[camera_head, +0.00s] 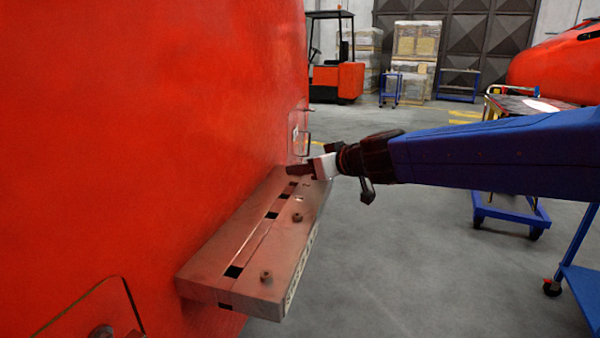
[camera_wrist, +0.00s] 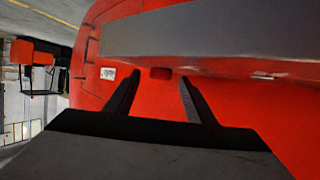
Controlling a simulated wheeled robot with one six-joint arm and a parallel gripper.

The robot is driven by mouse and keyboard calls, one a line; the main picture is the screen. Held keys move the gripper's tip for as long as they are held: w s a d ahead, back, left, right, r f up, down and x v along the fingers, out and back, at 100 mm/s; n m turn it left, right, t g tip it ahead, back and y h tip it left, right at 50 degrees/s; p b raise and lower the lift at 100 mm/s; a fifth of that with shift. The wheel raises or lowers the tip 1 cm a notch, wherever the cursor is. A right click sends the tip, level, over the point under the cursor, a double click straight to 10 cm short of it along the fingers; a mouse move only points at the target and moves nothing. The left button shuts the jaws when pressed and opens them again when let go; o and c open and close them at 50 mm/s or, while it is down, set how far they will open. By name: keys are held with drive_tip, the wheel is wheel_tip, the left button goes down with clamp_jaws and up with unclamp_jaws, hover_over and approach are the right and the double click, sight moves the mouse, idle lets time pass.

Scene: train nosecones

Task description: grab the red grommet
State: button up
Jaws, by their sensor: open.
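My gripper (camera_head: 300,170) reaches in from the right over the far end of the grey-brown ledge (camera_head: 235,262) on the red nosecone (camera_head: 150,130). In the wrist view my gripper (camera_wrist: 161,78) has its two dark fingers apart, with nothing held between them. A small dark red block-like shape (camera_wrist: 160,73), possibly the red grommet, shows between and just beyond the fingertips, at the edge of the grey ledge (camera_wrist: 210,32). I cannot tell for certain that it is the grommet. In the head view I cannot pick it out near the fingers.
Two brownish knobs, a nearer one (camera_head: 265,276) and a farther one (camera_head: 297,217), stand on the ledge. Dark slots line its top. A blue cart (camera_head: 512,214) stands at the right. A forklift (camera_head: 336,75) and stacked boxes (camera_head: 416,42) are far back. Open floor lies between.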

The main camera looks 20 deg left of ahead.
drive_tip(key=c, duration=1.1)
drive_tip(key=shift+r, duration=0.1)
